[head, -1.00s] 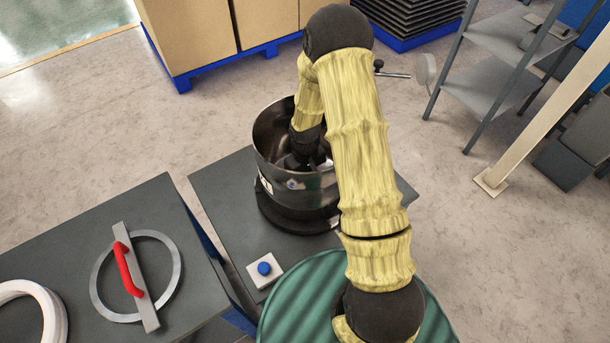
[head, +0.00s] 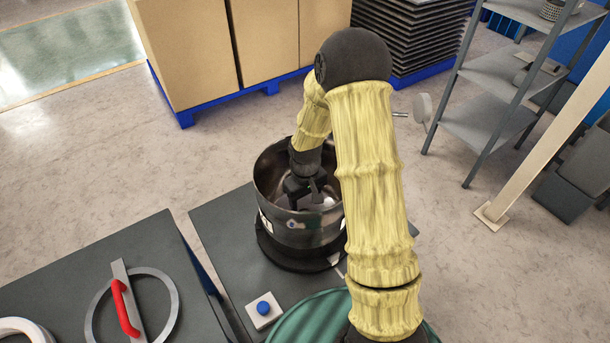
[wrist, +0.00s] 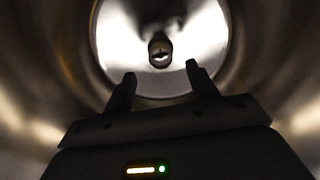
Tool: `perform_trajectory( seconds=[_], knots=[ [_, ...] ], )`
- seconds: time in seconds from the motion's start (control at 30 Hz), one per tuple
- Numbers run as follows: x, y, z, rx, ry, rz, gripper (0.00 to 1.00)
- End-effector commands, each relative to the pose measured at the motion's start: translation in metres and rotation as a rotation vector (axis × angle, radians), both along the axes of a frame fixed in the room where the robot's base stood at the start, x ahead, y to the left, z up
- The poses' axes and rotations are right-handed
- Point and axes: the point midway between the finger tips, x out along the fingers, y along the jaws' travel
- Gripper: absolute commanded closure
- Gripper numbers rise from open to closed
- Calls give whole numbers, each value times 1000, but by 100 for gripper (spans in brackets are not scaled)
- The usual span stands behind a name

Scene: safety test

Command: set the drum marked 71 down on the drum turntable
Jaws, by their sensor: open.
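A dark metal drum (head: 287,228), open at the top, stands upright on a low round black base, seemingly the drum turntable (head: 268,247), on a dark grey table. A white label shows on the drum's left side, but its number is not readable. My gripper (head: 308,190) reaches down inside the drum, its fingers apart. In the wrist view my gripper (wrist: 160,82) points at the drum's bright bottom, where a small dark round piece (wrist: 160,50) stands between the fingertips in the picture, beyond them. Nothing is held. My arm hides the drum's right side.
A blue button on a white box (head: 264,309) sits left of a green ribbed round top (head: 310,318). A metal ring with a red handle (head: 125,308) lies on the left table. Cartons (head: 185,50) and a grey shelf (head: 485,110) stand behind.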

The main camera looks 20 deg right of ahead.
Motion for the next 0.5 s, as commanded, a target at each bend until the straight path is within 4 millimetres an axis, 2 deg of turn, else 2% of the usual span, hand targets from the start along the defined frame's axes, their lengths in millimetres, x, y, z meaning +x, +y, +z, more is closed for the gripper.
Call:
perform_trajectory(
  seconds=[0.03, 0.3, 0.5],
  knots=[
    [1, 0, 13, 0, -4, 0, 42],
    [2, 0, 67, 0, -6, 1, 42],
    [1, 0, 98, 0, -3, 1, 42]
  ],
)
